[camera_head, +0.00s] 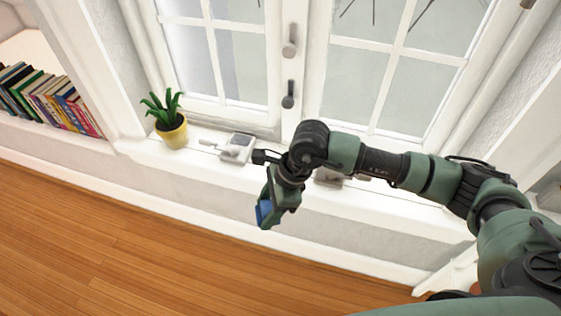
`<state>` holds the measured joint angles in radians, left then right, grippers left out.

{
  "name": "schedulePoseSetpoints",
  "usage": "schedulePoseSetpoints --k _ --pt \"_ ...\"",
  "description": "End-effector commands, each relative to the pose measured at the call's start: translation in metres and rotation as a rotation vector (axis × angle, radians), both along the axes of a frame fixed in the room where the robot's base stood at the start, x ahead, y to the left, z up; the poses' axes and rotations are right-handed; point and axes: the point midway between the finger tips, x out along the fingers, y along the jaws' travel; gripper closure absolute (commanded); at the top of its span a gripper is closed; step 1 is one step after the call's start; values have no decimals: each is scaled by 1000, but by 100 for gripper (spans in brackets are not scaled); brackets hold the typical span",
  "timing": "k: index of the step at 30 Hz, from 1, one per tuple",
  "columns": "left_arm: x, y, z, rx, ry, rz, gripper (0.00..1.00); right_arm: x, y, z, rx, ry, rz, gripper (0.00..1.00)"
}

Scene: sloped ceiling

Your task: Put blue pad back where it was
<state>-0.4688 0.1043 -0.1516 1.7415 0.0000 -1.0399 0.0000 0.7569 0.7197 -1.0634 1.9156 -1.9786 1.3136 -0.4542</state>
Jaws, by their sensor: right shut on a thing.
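My right gripper (268,212) points downward in front of the white window sill. It is shut on the blue pad (263,213), and only part of the pad shows past the fingers. The pad is held off the sill, over the wooden floor side in the picture. My left gripper does not show.
Books (50,98) stand at left. The wooden floor (110,235) is clear.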

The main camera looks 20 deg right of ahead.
Motion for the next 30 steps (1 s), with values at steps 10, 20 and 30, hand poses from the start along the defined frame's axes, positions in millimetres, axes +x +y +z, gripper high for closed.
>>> schedulePoseSetpoints --k 10,20,30 --pt "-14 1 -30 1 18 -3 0 0 19 8 1 2 -412 81" --pt "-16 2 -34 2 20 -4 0 40 -7 9 -4 1 -483 81" --pt "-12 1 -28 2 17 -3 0 106 -51 9 -1 2 -478 81"
